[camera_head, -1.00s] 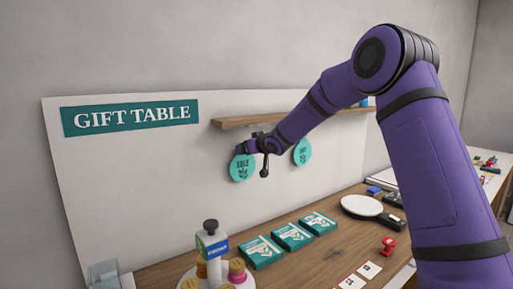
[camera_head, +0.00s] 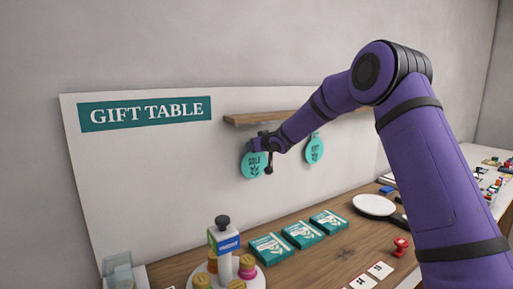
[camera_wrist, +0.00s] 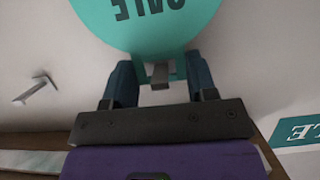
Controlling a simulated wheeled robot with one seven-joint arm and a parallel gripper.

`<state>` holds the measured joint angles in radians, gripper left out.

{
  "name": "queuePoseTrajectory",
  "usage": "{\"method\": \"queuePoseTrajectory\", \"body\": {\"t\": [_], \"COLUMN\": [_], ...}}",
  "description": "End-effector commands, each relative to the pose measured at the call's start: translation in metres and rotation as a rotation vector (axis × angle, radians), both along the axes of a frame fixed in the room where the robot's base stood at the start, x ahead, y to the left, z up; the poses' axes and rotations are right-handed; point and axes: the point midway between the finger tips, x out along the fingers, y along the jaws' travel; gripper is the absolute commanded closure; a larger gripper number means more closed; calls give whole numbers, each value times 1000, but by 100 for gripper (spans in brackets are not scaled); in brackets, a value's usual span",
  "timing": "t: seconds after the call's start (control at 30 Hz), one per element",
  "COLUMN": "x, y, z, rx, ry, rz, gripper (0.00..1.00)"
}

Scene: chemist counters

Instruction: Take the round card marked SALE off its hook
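The round teal SALE card (camera_head: 254,166) hangs against the white board, below the left end of a wooden shelf. My gripper (camera_head: 258,143) is at its top edge, at the end of my purple arm. In the wrist view the card (camera_wrist: 150,22) is upside down at the top. Its narrow tab (camera_wrist: 146,72) lies between my two dark blue fingers (camera_wrist: 162,82), one at each side edge. A small grey hook end (camera_wrist: 160,73) shows in front of the tab. I cannot tell whether the fingers press on the tab or only flank it.
The GIFT card (camera_head: 314,150) hangs to the right. An empty hook (camera_wrist: 36,89) shows on the board. The shelf (camera_head: 260,117) is just above my gripper. Below, the wooden counter (camera_head: 340,245) holds teal boxes (camera_head: 302,234), a pump bottle (camera_head: 224,250) and a round white mirror-like object (camera_head: 374,206).

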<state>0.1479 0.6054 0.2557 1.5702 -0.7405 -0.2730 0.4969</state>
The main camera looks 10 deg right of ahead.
Motion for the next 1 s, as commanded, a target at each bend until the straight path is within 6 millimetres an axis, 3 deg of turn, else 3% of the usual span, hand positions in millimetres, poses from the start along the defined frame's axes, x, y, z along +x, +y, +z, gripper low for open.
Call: {"method": "queuePoseTrajectory", "body": {"t": [1.0], "x": [0], "y": [0], "z": [6], "rx": [0], "ry": [4], "rz": [0], "gripper": [70]}}
